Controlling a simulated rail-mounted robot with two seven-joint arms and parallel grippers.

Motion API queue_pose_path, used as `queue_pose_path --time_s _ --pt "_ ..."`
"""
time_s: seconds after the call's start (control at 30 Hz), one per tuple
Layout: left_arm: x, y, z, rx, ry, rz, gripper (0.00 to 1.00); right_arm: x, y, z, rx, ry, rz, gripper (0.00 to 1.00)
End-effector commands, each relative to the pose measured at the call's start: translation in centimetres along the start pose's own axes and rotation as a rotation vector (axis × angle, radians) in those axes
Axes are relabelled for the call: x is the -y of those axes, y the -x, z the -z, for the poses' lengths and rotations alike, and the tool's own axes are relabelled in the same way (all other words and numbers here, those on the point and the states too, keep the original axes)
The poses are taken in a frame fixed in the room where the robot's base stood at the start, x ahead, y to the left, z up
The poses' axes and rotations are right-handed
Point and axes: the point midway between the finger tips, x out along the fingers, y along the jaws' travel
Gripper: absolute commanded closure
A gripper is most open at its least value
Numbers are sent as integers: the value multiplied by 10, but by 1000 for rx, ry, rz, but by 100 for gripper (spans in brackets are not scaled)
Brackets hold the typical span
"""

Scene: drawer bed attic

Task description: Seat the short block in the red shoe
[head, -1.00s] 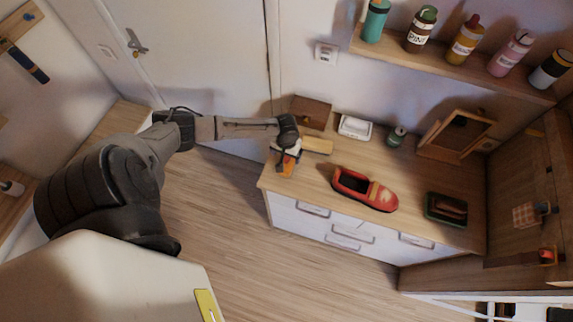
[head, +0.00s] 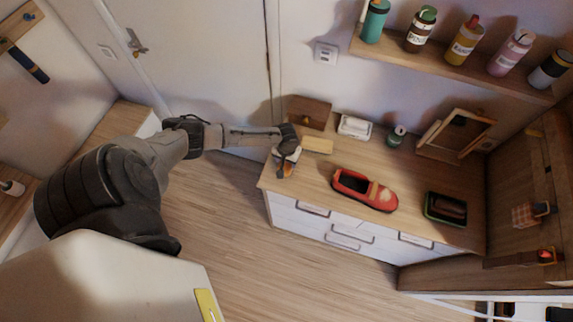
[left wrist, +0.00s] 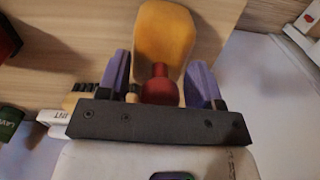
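The red shoe (head: 378,196) lies on the wooden dresser top, its dark opening toward the left. My left gripper (head: 288,158) is low over the dresser's left end. In the left wrist view an orange wooden block (left wrist: 165,35) with a red knob lies under the gripper (left wrist: 158,90). I take it to be the short block. The purple fingers stand apart on either side of the knob, with gaps showing, so the gripper looks open. In the head view the gripper partly hides this block. A red edge, likely the shoe, shows at the left wrist view's upper left. My right gripper is not in view.
A pale brush (head: 317,145) lies just right of the gripper. Behind are a brown box (head: 310,112), a white tin (head: 355,126), a green can (head: 396,136) and a wooden frame (head: 456,135). A dark green tray (head: 431,214) is at right. The dresser top between brush and shoe is clear.

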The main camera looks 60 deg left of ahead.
Motion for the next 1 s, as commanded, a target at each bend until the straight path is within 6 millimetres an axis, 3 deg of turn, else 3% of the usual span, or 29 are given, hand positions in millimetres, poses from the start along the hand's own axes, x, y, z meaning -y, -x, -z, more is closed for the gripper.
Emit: queue_pose_path --time_s 0.27,0.63,0.87,1.0 --pt "0 0 0 0 0 0 67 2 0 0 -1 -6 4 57" --pt "1 6 1 -1 0 0 67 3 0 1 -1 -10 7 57" --pt "1 38 1 -3 -2 0 67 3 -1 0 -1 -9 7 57" --pt "-27 55 9 -4 -1 -6 67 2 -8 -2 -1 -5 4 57"
